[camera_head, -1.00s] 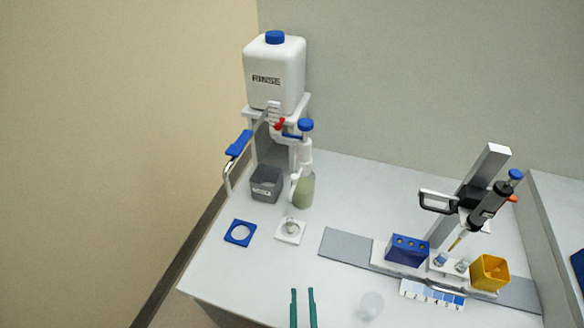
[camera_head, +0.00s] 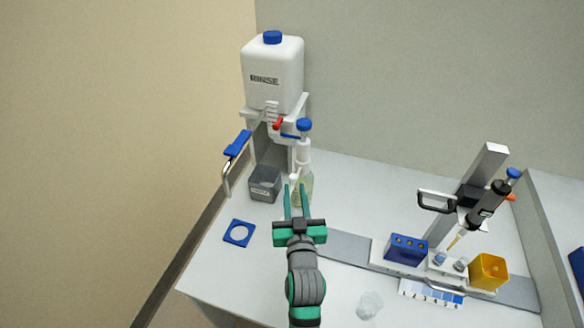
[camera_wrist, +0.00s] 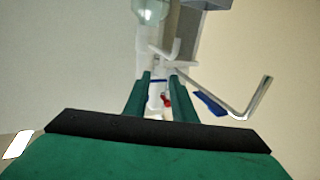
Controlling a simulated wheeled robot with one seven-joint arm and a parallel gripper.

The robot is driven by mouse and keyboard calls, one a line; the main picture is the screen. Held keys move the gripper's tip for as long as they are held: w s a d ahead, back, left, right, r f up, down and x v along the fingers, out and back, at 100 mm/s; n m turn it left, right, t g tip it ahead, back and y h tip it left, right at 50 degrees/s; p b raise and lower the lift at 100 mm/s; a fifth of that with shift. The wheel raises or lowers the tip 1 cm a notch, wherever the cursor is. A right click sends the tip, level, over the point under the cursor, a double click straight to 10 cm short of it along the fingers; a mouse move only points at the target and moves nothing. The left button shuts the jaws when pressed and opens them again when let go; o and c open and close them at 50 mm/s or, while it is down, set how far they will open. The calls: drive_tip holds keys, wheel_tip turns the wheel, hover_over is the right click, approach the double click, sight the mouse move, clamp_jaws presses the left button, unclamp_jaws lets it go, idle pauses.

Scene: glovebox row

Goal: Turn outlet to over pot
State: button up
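The tube also shows in the wrist view (camera_wrist: 252,105), right of my fingers. A bottle (camera_head: 305,188) with a pump top and white spout stands right of the box. Which of these is the task's outlet I cannot tell for sure. The small round pot on its white square is hidden behind my gripper. My gripper (camera_head: 296,190) is open and empty; its fingers overlap the bottle in the head view, contact unclear.
A white RINSE tank (camera_head: 273,76) with a red tap (camera_head: 278,124) stands above. A blue square ring (camera_head: 239,233) lies at the left. A pipette stand (camera_head: 470,205), blue block (camera_head: 407,249), yellow box (camera_head: 488,271) and clear cup (camera_head: 369,305) occupy the right.

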sight(293, 175)
drive_tip(key=w, duration=1)
drive_tip(key=shift+w+a, duration=0.1)
drive_tip(key=shift+a, duration=0.3)
clamp_jaws()
